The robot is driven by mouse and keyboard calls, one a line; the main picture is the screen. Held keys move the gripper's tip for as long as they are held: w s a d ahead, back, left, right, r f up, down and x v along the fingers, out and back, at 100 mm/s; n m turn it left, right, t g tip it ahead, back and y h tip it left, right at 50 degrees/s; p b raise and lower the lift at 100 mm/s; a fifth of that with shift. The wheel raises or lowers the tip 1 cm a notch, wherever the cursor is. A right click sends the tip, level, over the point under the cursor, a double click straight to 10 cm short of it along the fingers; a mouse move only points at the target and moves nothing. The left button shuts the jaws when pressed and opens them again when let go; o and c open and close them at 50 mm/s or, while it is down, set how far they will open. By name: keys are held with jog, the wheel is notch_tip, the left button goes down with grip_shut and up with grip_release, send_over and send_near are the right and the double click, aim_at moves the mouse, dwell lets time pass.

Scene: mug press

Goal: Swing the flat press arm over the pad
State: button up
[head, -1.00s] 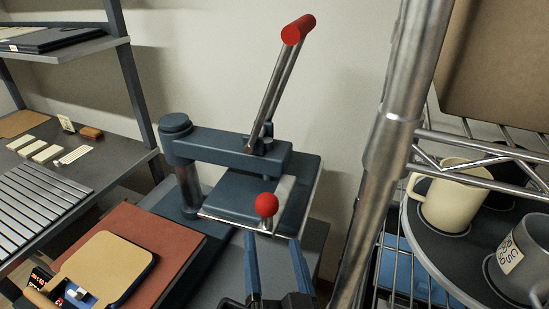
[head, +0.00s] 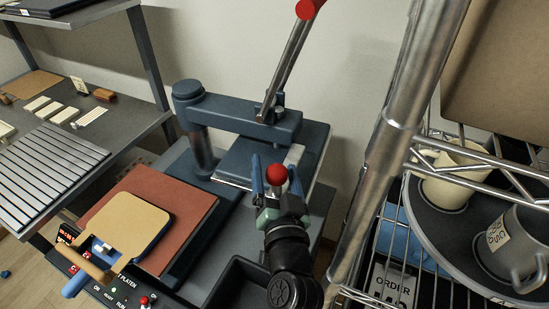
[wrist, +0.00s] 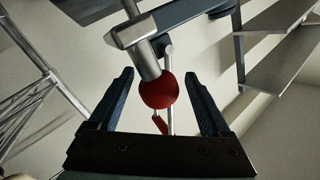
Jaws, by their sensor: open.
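The flat press arm (head: 235,117) is a dark blue-grey beam on a post at the back left. Its flat plate (head: 250,160) hangs to the right of the red-brown pad (head: 152,215), not over it. A red ball knob (head: 277,175) sits at the plate's front; it also shows in the wrist view (wrist: 160,91). My gripper (head: 270,182) is open, with one blue finger on each side of the knob. In the wrist view the knob is between the fingertips, with gaps on both sides. A tan board (head: 128,222) lies on the pad.
A long lever with a red grip (head: 308,8) rises from the press arm. A steel rack post (head: 392,140) stands close on the right, with a cream mug (head: 447,190) and a grey mug (head: 510,240) behind it. A shelf (head: 75,120) is at the left.

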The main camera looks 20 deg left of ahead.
jog(key=shift+x, duration=1.05)
grip_shut()
